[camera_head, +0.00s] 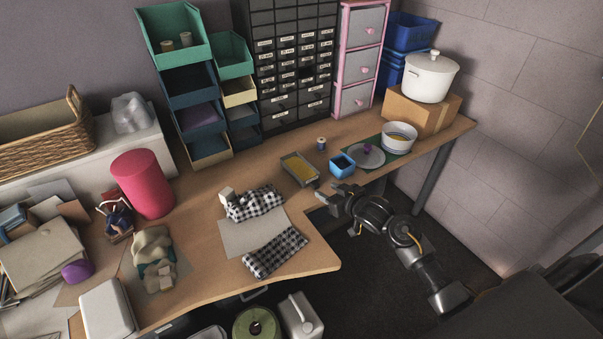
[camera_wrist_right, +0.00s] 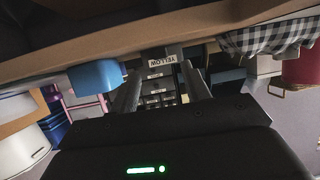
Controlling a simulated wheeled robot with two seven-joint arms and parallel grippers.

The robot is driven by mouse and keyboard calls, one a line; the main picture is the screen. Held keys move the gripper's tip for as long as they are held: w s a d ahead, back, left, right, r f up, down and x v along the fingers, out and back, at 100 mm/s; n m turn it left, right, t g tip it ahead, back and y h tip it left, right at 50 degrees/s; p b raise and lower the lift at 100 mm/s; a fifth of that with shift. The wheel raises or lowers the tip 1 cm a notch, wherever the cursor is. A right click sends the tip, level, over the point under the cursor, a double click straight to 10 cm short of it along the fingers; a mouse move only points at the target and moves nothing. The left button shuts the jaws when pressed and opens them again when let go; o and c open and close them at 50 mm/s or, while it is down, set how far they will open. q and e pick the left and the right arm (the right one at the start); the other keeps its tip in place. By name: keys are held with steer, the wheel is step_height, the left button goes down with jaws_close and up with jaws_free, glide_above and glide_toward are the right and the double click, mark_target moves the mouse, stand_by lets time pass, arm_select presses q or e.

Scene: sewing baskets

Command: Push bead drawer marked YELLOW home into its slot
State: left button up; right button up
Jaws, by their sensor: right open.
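The bead drawer (camera_head: 299,170), a small grey tray with yellow contents, lies on the wooden table in front of the cabinet. In the right wrist view, which is upside down, its label reading YELLOW (camera_wrist_right: 162,60) shows between my fingertips. The black drawer cabinet (camera_head: 291,45) stands at the back with several labelled drawers; a darker gap (camera_head: 306,72) in its right part looks like an empty slot. My right gripper (camera_head: 332,194) is open and empty at the table's front edge, in front of the drawer and apart from it. My left gripper is not in view.
A blue box (camera_head: 342,166) stands right of the drawer, with a thread spool (camera_head: 321,144) behind. Checkered cloth (camera_head: 254,204) lies to the left. A white bowl (camera_head: 399,137) and grey plate (camera_head: 367,157) stand farther right. Table between drawer and cabinet is mostly clear.

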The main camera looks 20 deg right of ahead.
mark_target(318, 186)
steer(key=shift+x, duration=2.6)
steer(key=shift+s, duration=0.1)
jaws_close()
